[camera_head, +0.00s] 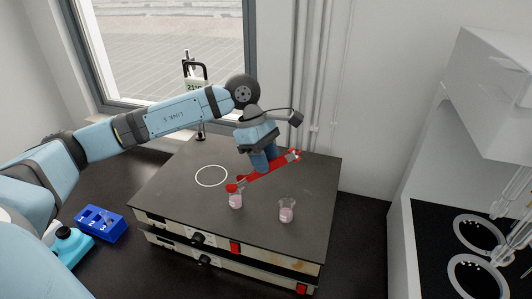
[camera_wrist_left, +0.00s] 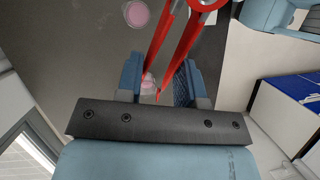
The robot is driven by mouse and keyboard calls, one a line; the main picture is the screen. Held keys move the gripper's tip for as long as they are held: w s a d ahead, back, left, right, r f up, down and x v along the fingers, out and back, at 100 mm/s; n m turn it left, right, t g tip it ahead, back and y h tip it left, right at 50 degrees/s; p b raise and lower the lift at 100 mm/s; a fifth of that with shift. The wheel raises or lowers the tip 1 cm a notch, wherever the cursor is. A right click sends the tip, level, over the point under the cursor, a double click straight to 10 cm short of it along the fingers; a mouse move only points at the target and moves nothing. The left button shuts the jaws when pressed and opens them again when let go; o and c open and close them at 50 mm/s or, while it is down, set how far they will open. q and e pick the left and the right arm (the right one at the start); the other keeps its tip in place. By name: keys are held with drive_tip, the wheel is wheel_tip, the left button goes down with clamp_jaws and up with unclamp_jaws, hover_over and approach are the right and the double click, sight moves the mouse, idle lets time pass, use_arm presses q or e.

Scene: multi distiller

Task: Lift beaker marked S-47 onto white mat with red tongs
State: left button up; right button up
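My left gripper (camera_head: 262,161) hangs over the dark flat top and is shut on the red tongs (camera_head: 268,172). The tongs also run between the blue fingers in the left wrist view (camera_wrist_left: 176,45). Their lower-left end is at the rim of a small beaker with pink contents (camera_head: 236,202); whether they grip it is unclear. A second pink beaker (camera_head: 287,211) stands upright to the right, apart from the tongs. No S-47 marking is readable on either. I cannot make out a white mat; a thin white circle (camera_head: 211,176) marks the dark top. My right gripper is not in view.
The dark top (camera_head: 170,190) belongs to a raised box with red switches (camera_head: 234,248) at the front. A blue numbered rack (camera_head: 100,223) stands at the left. A stand with a green display (camera_head: 195,86) rises behind, by the window. A white cabinet is at the right.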

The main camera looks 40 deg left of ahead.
use_arm(q)
wheel_tip(320, 180, down, 6)
drive_tip(key=b, duration=0.3)
drive_tip(key=shift+r, duration=0.2)
drive_tip(key=shift+r, duration=0.1)
drive_tip(key=c, duration=0.4)
wheel_tip(320, 180, up, 12)
drive_tip(key=p, duration=0.4)
drive_tip(key=shift+c, duration=0.2)
